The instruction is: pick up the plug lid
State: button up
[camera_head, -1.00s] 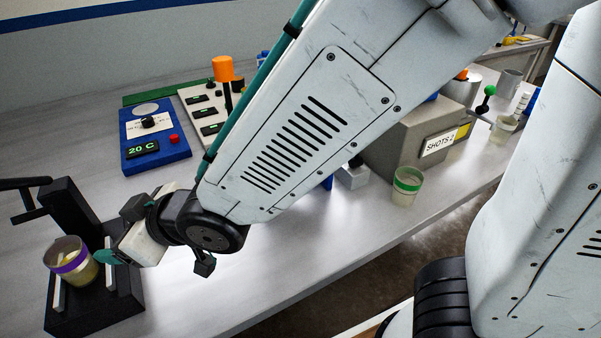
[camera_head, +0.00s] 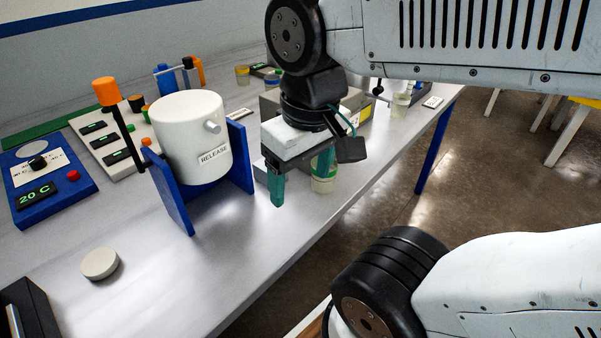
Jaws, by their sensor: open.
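A pale round disc (camera_head: 100,263), which looks like the plug lid, lies flat on the table at the left front. My gripper (camera_head: 301,178) points down well to the right of it and is apart from it. Its two teal fingers are spread, with nothing seen held between them. A clear cup with a green band (camera_head: 323,184) shows behind the right finger, which partly hides it. I cannot tell how close finger and cup are.
A white drum marked RELEASE (camera_head: 190,135) stands in a blue frame (camera_head: 168,190) between disc and gripper. A blue 20 C control box (camera_head: 55,185) is at the left. A black fixture (camera_head: 28,310) is at the lower left. Bare table (camera_head: 170,285) lies right of the disc.

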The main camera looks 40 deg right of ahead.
aim_at(101, 262)
jog(key=z, duration=1.9)
jog(key=k, duration=0.8)
jog(key=u, duration=1.05)
